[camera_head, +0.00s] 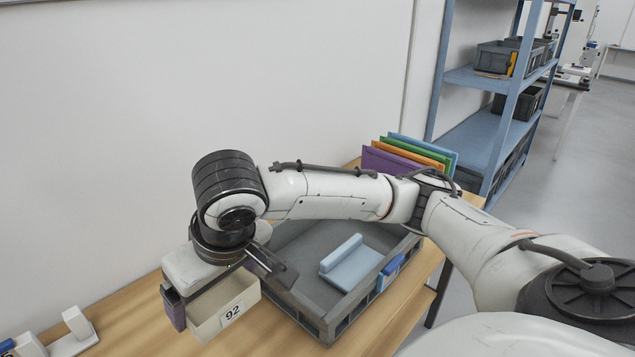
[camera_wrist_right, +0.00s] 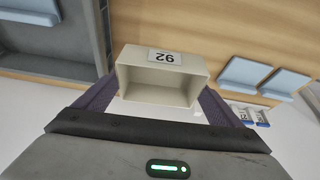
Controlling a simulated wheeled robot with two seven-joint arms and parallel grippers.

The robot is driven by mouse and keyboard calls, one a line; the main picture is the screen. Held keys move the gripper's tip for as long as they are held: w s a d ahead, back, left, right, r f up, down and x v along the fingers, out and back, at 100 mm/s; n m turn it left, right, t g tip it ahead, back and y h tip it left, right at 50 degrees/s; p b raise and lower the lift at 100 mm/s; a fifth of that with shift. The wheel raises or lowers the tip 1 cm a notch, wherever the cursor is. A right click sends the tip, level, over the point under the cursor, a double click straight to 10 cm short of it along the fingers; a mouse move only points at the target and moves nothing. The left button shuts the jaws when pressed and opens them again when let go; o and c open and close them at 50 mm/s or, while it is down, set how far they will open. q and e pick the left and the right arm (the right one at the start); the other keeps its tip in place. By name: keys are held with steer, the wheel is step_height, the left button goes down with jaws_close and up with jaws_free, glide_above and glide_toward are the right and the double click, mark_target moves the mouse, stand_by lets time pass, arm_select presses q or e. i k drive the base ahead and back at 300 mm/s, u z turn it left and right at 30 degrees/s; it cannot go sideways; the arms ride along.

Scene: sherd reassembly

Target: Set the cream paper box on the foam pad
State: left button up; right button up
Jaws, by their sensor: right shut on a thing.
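The cream paper box (camera_head: 208,322) bears a "92" label and hangs in my right gripper (camera_head: 226,290), at the lower left of the head view. In the right wrist view the box (camera_wrist_right: 158,90) sits between the two dark fingers, its open side towards the camera; the gripper is shut on it. The box is left of the grey tray and appears to be above the wooden table. A light blue piece with a raised edge (camera_head: 352,264) lies in the tray; it may be the foam pad, but I cannot tell for sure. My left gripper is out of view.
The grey tray (camera_head: 337,332) has raised walls and a blue tag. Coloured folders (camera_head: 405,157) stand behind it. Pale L-shaped stands (camera_head: 78,328) are at the lower left, with small labels near them in the wrist view. Bare table (camera_head: 130,300) lies between stands and box.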

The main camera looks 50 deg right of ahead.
mark_target(359, 267)
steer(key=u, duration=0.95)
steer(key=k, duration=1.2)
steer(key=z, duration=2.2)
steer(key=i, duration=1)
